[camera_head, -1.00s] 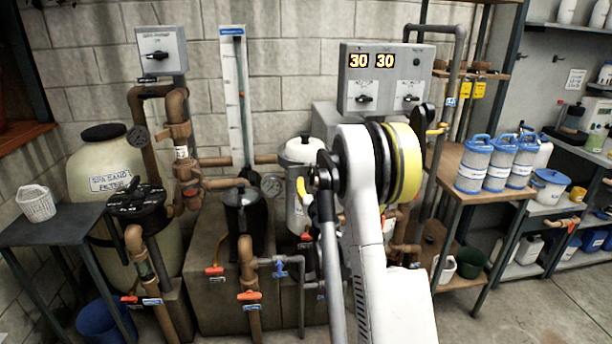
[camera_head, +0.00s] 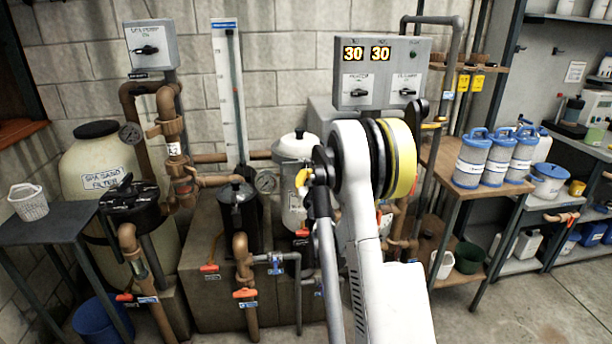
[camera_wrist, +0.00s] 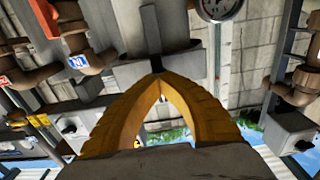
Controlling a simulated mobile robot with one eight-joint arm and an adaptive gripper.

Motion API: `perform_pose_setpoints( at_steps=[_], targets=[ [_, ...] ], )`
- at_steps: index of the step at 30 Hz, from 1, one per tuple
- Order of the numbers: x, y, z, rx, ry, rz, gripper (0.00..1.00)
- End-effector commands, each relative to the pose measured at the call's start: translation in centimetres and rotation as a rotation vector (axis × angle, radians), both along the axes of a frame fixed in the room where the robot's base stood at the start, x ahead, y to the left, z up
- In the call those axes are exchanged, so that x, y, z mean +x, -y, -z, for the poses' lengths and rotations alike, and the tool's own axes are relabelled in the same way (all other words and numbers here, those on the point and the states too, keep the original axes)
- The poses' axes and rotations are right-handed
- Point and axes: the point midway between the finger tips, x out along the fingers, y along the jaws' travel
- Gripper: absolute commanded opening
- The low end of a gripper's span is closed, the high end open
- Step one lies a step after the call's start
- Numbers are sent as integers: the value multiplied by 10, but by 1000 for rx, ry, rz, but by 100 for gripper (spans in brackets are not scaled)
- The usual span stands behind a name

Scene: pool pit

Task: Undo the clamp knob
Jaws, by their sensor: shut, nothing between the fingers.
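My gripper (camera_wrist: 158,78) shows in the wrist view as two orange-yellow fingers whose tips meet; nothing is between them. A grey bar with a crosspiece (camera_wrist: 140,73) lies just beyond the tips. It may be the clamp knob, but I cannot tell for sure, nor whether the tips touch it. In the head view, a white filter canister (camera_head: 294,146) stands behind my arm. A small yellow part at its front right appears to be my fingers, partly hidden by my arm. No clamp knob is clearly visible in the head view.
A pressure gauge (camera_head: 266,182) and a black-lidded pot (camera_head: 238,205) sit left of the canister among brown pipes. A control box (camera_head: 382,75) is above my arm. A wooden bench (camera_head: 450,175) with blue-capped filter cartridges stands right. Floor is clear at lower right.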

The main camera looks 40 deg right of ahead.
Motion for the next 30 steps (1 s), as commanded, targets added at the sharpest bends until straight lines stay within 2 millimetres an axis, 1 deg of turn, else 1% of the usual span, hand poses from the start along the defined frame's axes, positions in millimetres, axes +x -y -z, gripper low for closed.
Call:
perform_pose_setpoints(
  at_steps=[5,8,20,30],
  targets=[
    [0,0,0,-7,-4,0,0],
    [0,0,1,-78,-47,0,0],
    [0,0,2,-677,-413,0,0],
    [0,0,0,-1245,-759,0,0]
  ],
)
